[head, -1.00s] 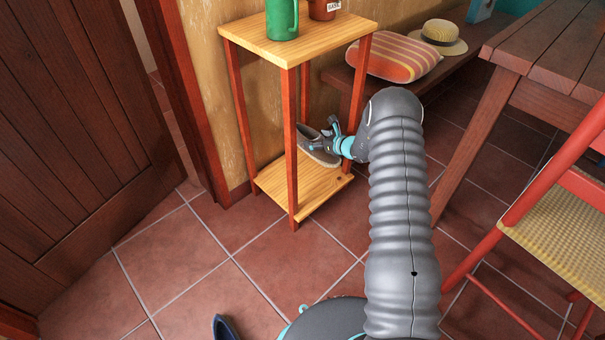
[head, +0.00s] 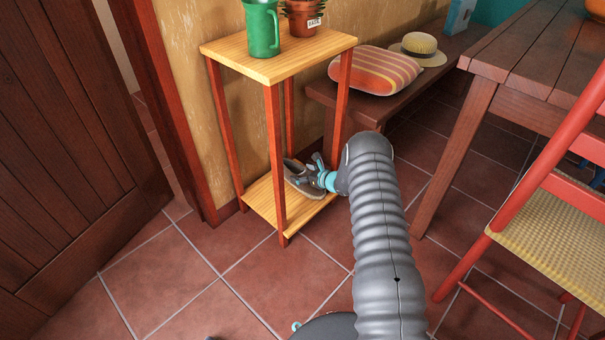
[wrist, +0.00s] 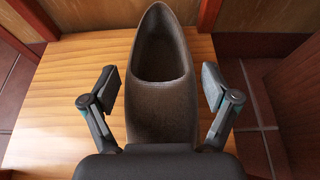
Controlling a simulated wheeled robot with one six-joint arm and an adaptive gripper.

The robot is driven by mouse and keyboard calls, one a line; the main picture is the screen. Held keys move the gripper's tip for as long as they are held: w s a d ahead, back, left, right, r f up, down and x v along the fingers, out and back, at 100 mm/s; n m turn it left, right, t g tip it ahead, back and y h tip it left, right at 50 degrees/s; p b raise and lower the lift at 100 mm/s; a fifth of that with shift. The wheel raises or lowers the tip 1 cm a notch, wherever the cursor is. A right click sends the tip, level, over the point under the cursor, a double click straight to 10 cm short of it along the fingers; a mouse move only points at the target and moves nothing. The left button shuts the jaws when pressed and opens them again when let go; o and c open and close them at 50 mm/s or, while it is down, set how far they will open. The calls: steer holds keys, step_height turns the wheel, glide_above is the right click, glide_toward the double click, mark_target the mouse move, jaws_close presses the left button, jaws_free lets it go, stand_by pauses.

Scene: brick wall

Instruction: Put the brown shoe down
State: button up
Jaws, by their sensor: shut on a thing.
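The brown shoe (head: 301,184) is at the lower shelf (head: 262,208) of a small wooden stand, between its red legs. My gripper (head: 317,172) reaches in from the right and is shut on the shoe. I cannot tell whether the sole touches the boards. The shoe's near end is hidden by my gripper.
The stand's top shelf (head: 282,60) carries a green mug (head: 262,28) and a potted plant (head: 303,18). The stand's front leg (head: 275,160) is close to the shoe. A low bench (head: 375,105), a table (head: 540,70) and a red chair (head: 530,200) stand at the right.

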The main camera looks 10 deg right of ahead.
steer(key=shift+f, duration=0.15)
steer(key=o, duration=1)
steer(key=shift+d+r, duration=0.1)
steer(key=shift+r, duration=0.2)
steer(key=v, duration=1.1)
steer(key=shift+s+d+p, duration=0.2)
steer(key=shift+s+p, duration=0.15)
